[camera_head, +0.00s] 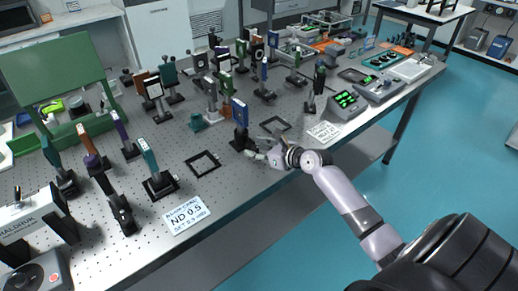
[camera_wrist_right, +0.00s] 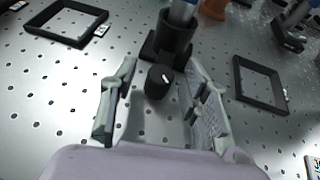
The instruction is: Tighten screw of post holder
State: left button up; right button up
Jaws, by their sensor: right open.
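A black post holder (camera_wrist_right: 176,33) stands upright on the perforated table and carries a post with a blue-topped mount (camera_head: 240,112). Its black screw knob (camera_wrist_right: 159,82) with a white mark faces my right wrist camera. My right gripper (camera_head: 251,155) is beside the holder's base on the table's front side. In the wrist view its two pale fingers (camera_wrist_right: 158,105) are spread, one on each side of the knob, with a gap to it. Nothing is held. My left gripper is not in view.
Black square frames lie flat on the optical table, one left of the holder (camera_head: 203,163) and one right of it (camera_head: 275,124). A label card (camera_head: 186,216) lies near the front edge. Several other mounted posts stand behind and left. Teal floor (camera_head: 350,215) lies beyond the edge.

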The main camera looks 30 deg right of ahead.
jog(key=v, duration=1.2)
